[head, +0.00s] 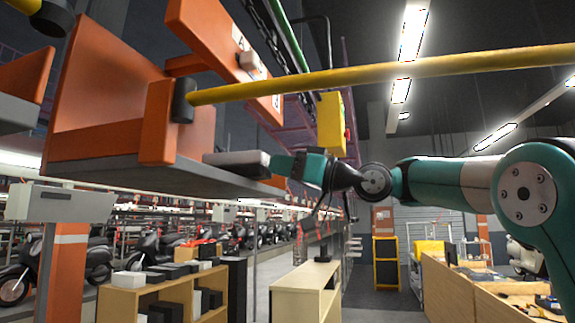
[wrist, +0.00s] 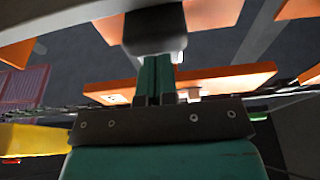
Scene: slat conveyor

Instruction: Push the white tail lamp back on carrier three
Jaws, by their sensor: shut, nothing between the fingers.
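The tail lamp (head: 238,158) is a flat, pale grey-white block with a darker underside. It lies at the right end of the grey shelf of an orange carrier (head: 110,85). My gripper (head: 276,164) is shut and empty, at the lamp's right end; the tips look to be against it or very close. In the wrist view the closed green fingers (wrist: 158,78) point at a grey rounded block (wrist: 155,32), which appears to be the lamp. The contact itself is hard to make out. No carrier number is readable.
A yellow bar (head: 380,72) runs across above my arm from the carrier's orange post (head: 158,120). A yellow box (head: 331,123) hangs behind the gripper. Other orange carriers stand at left. Wooden shelves (head: 160,298) and scooters (head: 88,262) are below.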

